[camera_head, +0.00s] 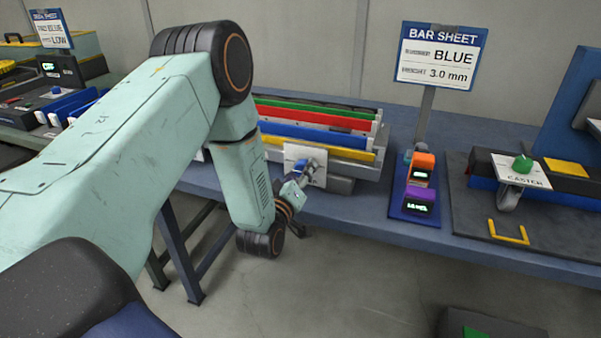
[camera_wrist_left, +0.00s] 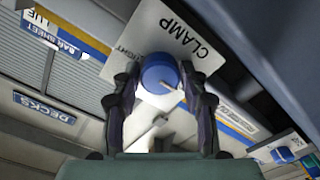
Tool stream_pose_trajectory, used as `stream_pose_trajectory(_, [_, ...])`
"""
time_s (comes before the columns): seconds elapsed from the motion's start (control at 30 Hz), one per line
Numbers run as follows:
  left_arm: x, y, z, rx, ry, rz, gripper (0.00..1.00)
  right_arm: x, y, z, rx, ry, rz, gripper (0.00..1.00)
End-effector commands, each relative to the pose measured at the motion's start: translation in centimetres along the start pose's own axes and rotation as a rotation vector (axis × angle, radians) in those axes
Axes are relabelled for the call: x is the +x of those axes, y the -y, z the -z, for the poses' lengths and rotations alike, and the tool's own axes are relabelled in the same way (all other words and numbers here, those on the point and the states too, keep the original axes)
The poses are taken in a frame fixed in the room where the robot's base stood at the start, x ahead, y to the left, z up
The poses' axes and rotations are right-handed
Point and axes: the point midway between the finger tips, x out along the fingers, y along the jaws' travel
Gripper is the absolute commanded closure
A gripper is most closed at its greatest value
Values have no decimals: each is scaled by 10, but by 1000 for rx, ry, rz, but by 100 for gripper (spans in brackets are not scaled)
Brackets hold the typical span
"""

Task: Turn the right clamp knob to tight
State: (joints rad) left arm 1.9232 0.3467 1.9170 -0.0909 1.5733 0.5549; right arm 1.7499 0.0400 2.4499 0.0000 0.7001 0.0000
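The clamp's white plate (camera_head: 291,155) stands at the front of the bar rack, with its blue knob (camera_head: 311,163) partly behind my left gripper (camera_head: 303,172). In the left wrist view the plate (camera_wrist_left: 152,32) reads "CLAMP", with a smaller, partly hidden word beside the knob. The round blue knob (camera_wrist_left: 157,72) has a pale pointer line towards the picture's lower right. My left gripper (camera_wrist_left: 160,76) has its two dark fingers on either side of the knob, seemingly with slim gaps; contact is not clear. My right gripper is in neither view.
The rack (camera_head: 372,170) holds red, green, blue and yellow bars. A "BAR SHEET" sign (camera_head: 440,57) reads blue, 3.0 mm. A caster fixture (camera_head: 521,173) is farther right. Another blue knob (camera_wrist_left: 283,155) shows lower right.

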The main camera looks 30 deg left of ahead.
Motion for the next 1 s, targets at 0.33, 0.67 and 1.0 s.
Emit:
stream_pose_trajectory(0.33, [0,0,0,0,-1,1,89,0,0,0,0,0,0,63])
stream_pose_trajectory(0.67, [0,0,0,33,0,1,93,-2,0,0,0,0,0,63])
stream_pose_trajectory(1.0, [-1,-1,1,254,1,1,93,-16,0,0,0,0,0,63])
